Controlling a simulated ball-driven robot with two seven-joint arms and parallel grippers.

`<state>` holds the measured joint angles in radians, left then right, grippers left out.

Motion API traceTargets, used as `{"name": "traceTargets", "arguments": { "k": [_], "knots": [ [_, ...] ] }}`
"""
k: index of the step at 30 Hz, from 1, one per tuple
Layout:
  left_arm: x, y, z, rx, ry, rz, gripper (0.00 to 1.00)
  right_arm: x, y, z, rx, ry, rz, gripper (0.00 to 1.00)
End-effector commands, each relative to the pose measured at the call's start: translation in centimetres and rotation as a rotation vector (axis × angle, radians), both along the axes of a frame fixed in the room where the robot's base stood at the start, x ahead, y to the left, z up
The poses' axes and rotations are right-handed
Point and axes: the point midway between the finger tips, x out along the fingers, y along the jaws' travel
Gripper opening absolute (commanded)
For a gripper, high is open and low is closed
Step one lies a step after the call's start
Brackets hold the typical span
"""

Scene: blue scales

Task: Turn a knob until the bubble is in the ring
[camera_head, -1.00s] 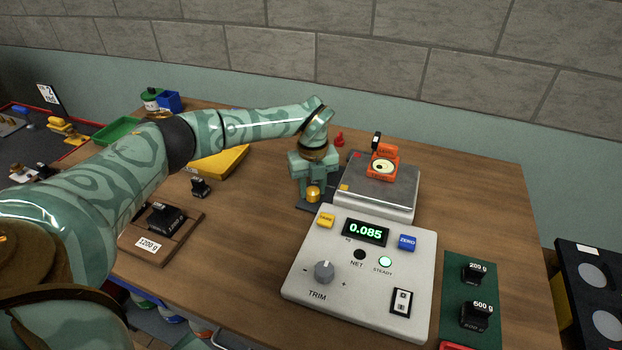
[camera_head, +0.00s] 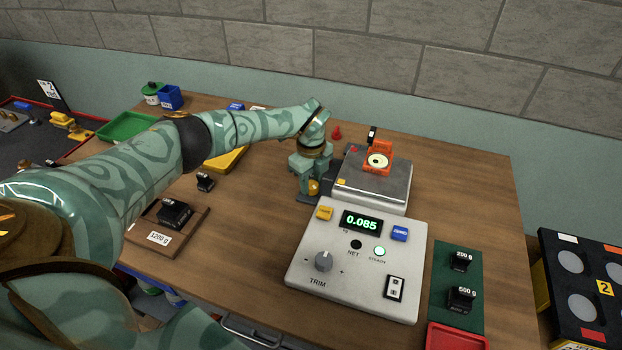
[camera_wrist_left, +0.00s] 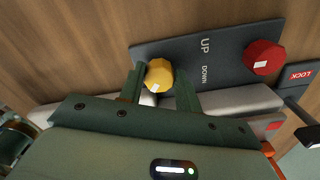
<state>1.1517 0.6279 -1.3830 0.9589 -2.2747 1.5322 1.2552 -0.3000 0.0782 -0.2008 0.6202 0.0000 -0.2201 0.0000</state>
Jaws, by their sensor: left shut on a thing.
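A yellow knob (camera_wrist_left: 159,75) stands on a dark plate (camera_wrist_left: 200,52) marked UP and DOWN in the left wrist view. My left gripper (camera_wrist_left: 160,88) is shut on this knob, one finger on each side; in the head view the gripper (camera_head: 312,184) hides part of it. A red knob (camera_wrist_left: 263,57) stands on the same plate, apart from the gripper. The orange level (camera_head: 378,161) with a pale round bubble dial sits on the scale's metal pan (camera_head: 372,188). The bubble's exact place in the ring is too small to tell. My right gripper is not in view.
The scale console (camera_head: 355,265) reads 0.085 and stands in front of the pan. A green mat (camera_head: 455,283) with black weights lies to the right. A 1200 g weight (camera_head: 174,213) sits in a wooden holder at left. Bare table lies between holder and console.

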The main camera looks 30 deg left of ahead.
Motion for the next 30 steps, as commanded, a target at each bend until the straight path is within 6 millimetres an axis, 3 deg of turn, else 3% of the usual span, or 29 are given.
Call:
{"name": "traceTargets", "arguments": {
  "k": [8, 9, 11, 12, 23, 30],
  "knots": [
    [0.1, 0.1, 0.2, 0.001, -0.004, 0.001, 0.11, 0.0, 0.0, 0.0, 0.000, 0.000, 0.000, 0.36],
    [0.1, 0.1, 0.2, 0.001, -0.005, 0.001, 0.36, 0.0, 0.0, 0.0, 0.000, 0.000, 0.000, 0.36],
    [0.1, 0.1, 0.2, 0.001, -0.004, 0.001, 0.53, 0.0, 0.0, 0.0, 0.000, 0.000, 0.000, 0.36],
    [0.1, 0.1, 0.1, 0.001, -0.004, 0.000, 0.55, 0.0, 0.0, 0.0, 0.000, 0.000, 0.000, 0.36],
    [0.1, 0.0, 1.0, 0.000, -0.004, -0.001, 0.55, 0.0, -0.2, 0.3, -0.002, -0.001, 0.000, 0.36],
    [0.2, 0.1, 6.5, 0.001, -0.007, -0.001, 0.55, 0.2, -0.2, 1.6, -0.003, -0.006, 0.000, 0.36]
  ]
}}
